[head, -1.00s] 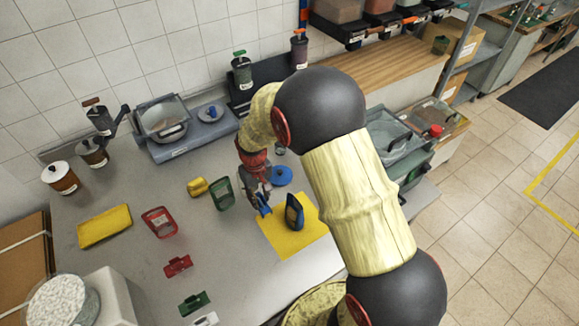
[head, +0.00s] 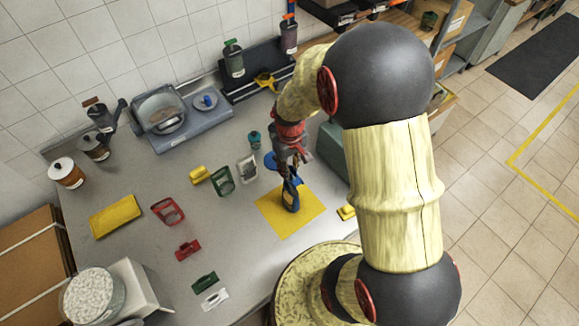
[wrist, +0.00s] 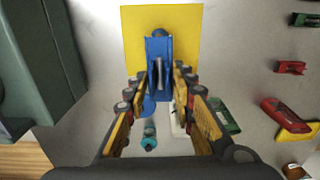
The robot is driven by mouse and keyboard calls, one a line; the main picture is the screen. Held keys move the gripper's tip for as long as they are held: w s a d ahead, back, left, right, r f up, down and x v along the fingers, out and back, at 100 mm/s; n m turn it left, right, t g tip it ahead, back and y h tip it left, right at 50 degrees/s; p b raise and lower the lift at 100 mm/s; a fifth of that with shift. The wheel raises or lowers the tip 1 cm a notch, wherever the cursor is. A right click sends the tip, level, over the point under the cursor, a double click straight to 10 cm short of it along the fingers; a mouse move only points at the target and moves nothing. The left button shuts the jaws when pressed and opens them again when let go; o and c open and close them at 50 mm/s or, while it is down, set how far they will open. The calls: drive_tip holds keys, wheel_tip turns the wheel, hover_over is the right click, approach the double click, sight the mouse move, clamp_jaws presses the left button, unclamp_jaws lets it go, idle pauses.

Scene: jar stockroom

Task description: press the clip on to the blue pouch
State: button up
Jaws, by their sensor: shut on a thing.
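The blue pouch (head: 290,198) stands upright on a yellow mat (head: 310,216) near the front of the table. My gripper (head: 288,174) points down right above the pouch's top and is shut on a blue clip (wrist: 158,50). In the wrist view the clip lies between my fingertips (wrist: 159,82), over the mat, and covers most of the pouch. The clip is at the pouch's top edge; I cannot tell whether it is pressed on. In the head view my fingers partly hide the clip.
Red (head: 167,211), green (head: 222,181) and white (head: 247,168) pouches stand left of the mat. Red (head: 187,250), green (head: 205,282) and white (head: 214,298) clips lie at the front. A blue disc (head: 271,161) is behind my gripper.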

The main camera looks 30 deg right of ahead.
drive_tip(key=b, duration=0.4)
hover_over(290, 186)
drive_tip(key=shift+f, duration=3.05)
drive_tip(key=shift+f+b, duration=0.4)
drive_tip(key=shift+f, duration=0.55)
drive_tip(key=o, duration=0.8)
drive_tip(key=o, duration=0.4)
drive_tip(key=shift+o, duration=1)
drive_tip(key=shift+r, duration=0.15)
drive_tip(key=shift+r+p, duration=2.55)
drive_tip(key=shift+r, duration=0.85)
